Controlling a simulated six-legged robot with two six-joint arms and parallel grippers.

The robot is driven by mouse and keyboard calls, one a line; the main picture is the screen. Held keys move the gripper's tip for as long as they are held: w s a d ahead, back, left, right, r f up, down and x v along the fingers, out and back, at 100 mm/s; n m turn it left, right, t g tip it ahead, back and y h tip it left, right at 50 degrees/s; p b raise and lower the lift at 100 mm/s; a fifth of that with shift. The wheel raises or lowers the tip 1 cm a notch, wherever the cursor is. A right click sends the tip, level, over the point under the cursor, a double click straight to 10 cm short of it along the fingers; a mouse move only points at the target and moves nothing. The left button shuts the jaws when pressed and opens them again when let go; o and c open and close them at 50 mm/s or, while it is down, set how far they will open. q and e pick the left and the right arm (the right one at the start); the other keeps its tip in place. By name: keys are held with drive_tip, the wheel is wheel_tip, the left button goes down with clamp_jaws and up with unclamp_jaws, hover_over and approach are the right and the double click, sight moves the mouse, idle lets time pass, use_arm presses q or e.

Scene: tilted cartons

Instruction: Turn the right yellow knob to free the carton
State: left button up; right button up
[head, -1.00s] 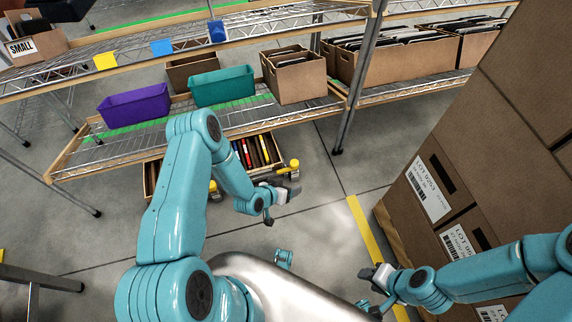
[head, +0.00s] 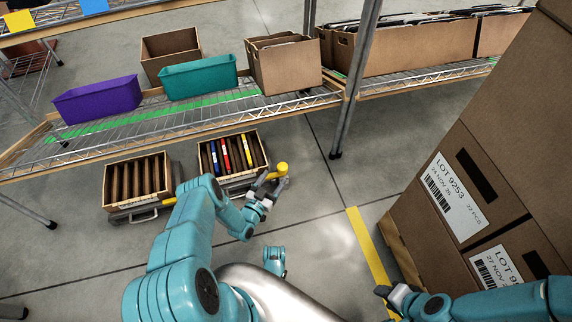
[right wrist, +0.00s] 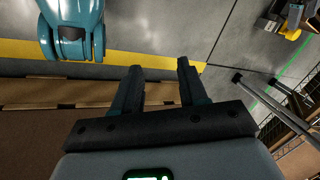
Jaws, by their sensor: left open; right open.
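The right yellow knob (head: 282,169) sits at the right front corner of a low tilted carton (head: 229,179) holding dark, red, blue and yellow files. My left gripper (head: 270,186) is open right at the knob, with its fingers close to it; whether they touch it I cannot tell. The knob looks clear of most of the gripper in the head view. My right gripper (head: 388,296) is open and empty, low at the right, far from the knob. Its two fingers also show apart in the right wrist view (right wrist: 160,70).
A second low carton (head: 109,185) with brown dividers stands to the left, with another yellow knob (head: 169,201) partly hidden by my left arm. A wire shelf with purple (head: 98,101) and teal (head: 199,78) bins is above. Stacked labelled boxes (head: 450,200) stand at right.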

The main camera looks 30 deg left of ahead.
use_arm(q)
drive_tip(key=w+b, duration=0.1)
drive_tip(key=w, duration=0.1)
drive_tip(key=w+b, duration=0.1)
drive_tip(key=w, duration=0.2)
drive_tip(key=w+b, duration=0.1)
drive_tip(key=w, duration=0.2)
drive_tip(key=shift+w+a+f, duration=0.1)
drive_tip(key=shift+a+f, duration=0.05)
drive_tip(key=shift+a, duration=0.1)
drive_tip(key=shift+w+a, duration=0.1)
drive_tip(key=shift+w, duration=0.4)
clamp_jaws()
use_arm(e)
drive_tip(key=shift+t, duration=0.6)
drive_tip(key=f, duration=0.1)
drive_tip(key=w+f, duration=0.2)
drive_tip(key=shift+w+d+f, duration=0.2)
drive_tip(key=shift+d+f, duration=0.1)
drive_tip(key=shift+f, duration=0.1)
